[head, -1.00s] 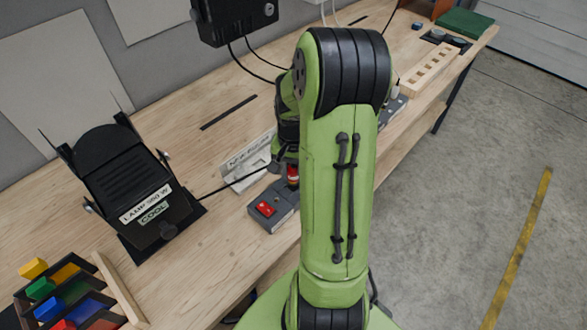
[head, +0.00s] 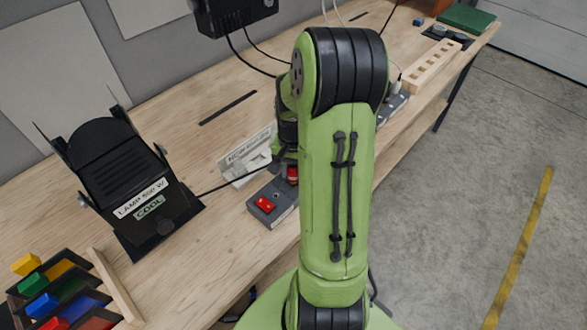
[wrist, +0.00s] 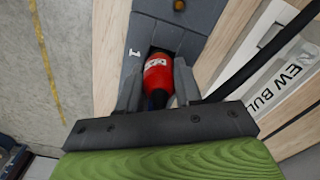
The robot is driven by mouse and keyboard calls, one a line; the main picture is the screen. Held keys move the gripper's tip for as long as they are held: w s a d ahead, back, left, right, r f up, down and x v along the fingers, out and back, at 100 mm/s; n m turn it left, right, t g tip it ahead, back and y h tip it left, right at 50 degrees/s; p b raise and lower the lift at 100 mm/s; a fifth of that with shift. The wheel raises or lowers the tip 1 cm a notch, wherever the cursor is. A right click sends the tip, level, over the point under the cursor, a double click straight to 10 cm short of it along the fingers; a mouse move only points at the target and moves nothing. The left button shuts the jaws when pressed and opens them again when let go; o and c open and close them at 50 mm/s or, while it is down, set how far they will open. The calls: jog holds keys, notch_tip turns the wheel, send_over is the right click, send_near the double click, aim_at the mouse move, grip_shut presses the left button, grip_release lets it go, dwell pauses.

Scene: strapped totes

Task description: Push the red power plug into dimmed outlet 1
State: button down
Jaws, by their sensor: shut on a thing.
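The red power plug (wrist: 158,78) is held between the two grey fingers of my gripper (wrist: 157,90), which is shut on it. It also shows as a small red patch in the head view (head: 292,174), partly hidden by my arm. In the wrist view the plug's far end is at a dark recess in the grey power strip (wrist: 172,35), beside a white "1". I cannot tell how deep it sits. The strip's near end, with a red switch, shows in the head view (head: 262,218). The rest of the strip is mostly behind my arm.
A black lamp (head: 125,185) labelled "COOL" stands left, its cable running toward the plug. A white "NEW BULB" box (wrist: 272,80) lies beside the strip. Colored blocks sit in a tray (head: 120,290) at lower left. A wooden block with holes (head: 432,66) stands at back right.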

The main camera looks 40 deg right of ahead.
jog(key=shift+f+b, duration=0.35)
jog(key=shift+f, duration=0.15)
jog(key=c, duration=0.7)
grip_release()
notch_tip(320, 180, up, 16)
jog(key=p, duration=0.3)
jog(key=shift+s+f, duration=0.1)
jog(key=shift+f, duration=0.05)
jog(key=shift+a, duration=0.1)
